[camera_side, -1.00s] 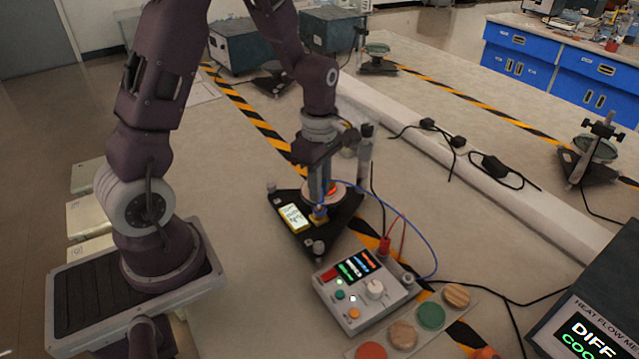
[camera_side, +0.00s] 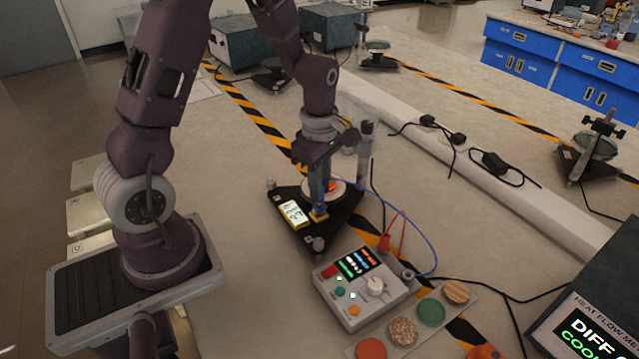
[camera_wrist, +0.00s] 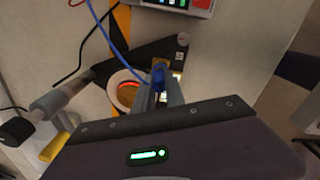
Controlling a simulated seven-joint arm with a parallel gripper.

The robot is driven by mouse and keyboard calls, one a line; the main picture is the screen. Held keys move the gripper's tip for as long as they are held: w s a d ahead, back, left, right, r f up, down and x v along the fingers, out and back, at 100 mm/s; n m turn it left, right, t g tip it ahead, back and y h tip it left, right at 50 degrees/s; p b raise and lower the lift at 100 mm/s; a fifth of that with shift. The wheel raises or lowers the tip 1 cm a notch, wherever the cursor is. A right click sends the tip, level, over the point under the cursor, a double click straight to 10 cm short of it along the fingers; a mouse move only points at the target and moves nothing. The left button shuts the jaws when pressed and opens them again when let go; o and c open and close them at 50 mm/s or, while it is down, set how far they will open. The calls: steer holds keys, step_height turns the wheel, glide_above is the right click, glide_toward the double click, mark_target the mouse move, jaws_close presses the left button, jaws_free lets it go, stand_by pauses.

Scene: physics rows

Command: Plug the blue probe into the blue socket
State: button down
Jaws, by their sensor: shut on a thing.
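My gripper (camera_side: 320,205) points down over the black triangular stand and is shut on the blue probe. In the wrist view the blue probe (camera_wrist: 159,74) shows between the fingertips, with a blue cable running from it. A yellow block (camera_side: 319,217) sits right below the fingertips on the stand; it also shows in part in the wrist view (camera_wrist: 182,41). The blue socket itself is hidden by the fingers and probe, so I cannot tell whether the probe is in it. The blue cable (camera_side: 420,233) arcs right and down to the grey control box (camera_side: 365,287).
The black stand (camera_side: 345,215) carries a round plate with a glowing orange-red centre (camera_wrist: 127,92) and a small lit display (camera_side: 294,213). A grey cylinder on a post (camera_side: 366,140) stands close behind my gripper. Coloured discs (camera_side: 431,312) lie in front of the control box.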

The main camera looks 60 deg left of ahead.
steer(key=shift+f, duration=0.75)
stand_by(0.5)
steer(key=c, duration=1.3)
jaws_free()
steer(key=shift+o, duration=0.2)
steer(key=shift+o, duration=1)
steer(key=shift+r, duration=3.75)
